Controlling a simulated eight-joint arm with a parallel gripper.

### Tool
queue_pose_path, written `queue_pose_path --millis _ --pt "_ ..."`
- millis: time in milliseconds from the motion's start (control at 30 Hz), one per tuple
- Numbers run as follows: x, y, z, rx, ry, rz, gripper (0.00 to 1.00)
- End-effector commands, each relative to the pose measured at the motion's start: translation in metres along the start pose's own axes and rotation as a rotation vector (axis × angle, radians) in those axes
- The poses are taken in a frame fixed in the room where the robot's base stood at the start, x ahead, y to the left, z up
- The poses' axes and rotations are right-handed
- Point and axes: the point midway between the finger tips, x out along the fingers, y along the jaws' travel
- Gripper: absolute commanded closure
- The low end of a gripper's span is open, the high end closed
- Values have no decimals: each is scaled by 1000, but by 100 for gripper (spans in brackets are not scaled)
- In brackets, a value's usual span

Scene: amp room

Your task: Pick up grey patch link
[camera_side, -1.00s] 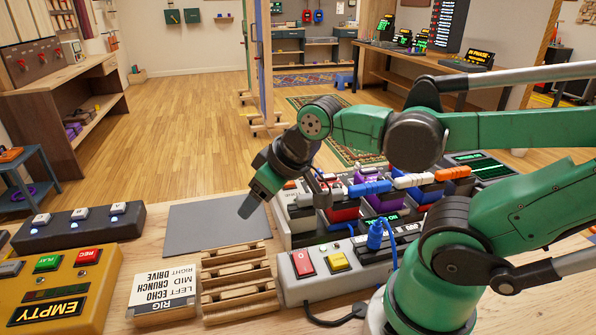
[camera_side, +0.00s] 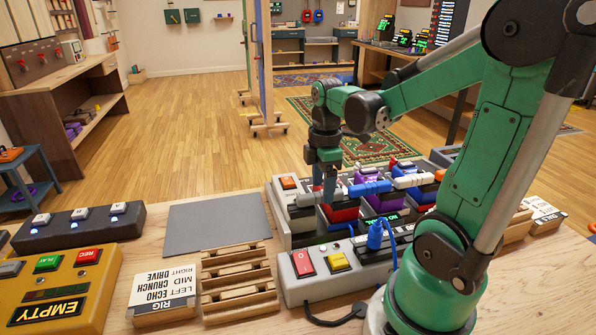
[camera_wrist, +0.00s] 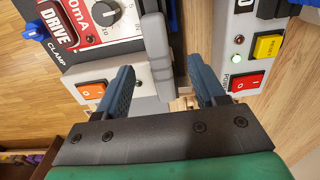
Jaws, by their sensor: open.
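The grey patch link (camera_side: 307,199) is a light grey rounded bar lying on top of the left module of the rack in the side view. In the wrist view, a grey bar with a rounded end, which looks like this link (camera_wrist: 155,50), lies between the lines of my two fingers. My gripper (camera_side: 329,190) points down over the left module, close beside the link; its fingers hide part of it. The gripper also shows in the wrist view (camera_wrist: 161,70), with its fingers well apart. I cannot tell whether a finger touches the link.
Blue (camera_side: 370,188) and white (camera_side: 411,181) links lie to the right along the rack. A power strip (camera_side: 322,278) with red and yellow switches stands in front. A grey mat (camera_side: 215,228) lies clear at left, behind a wooden rack (camera_side: 238,285).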

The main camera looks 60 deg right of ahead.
Motion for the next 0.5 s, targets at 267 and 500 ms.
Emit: queue_pose_path --millis 267,500 --pt "16 0 0 0 0 1 37" --pt "17 0 0 1 0 1 37"
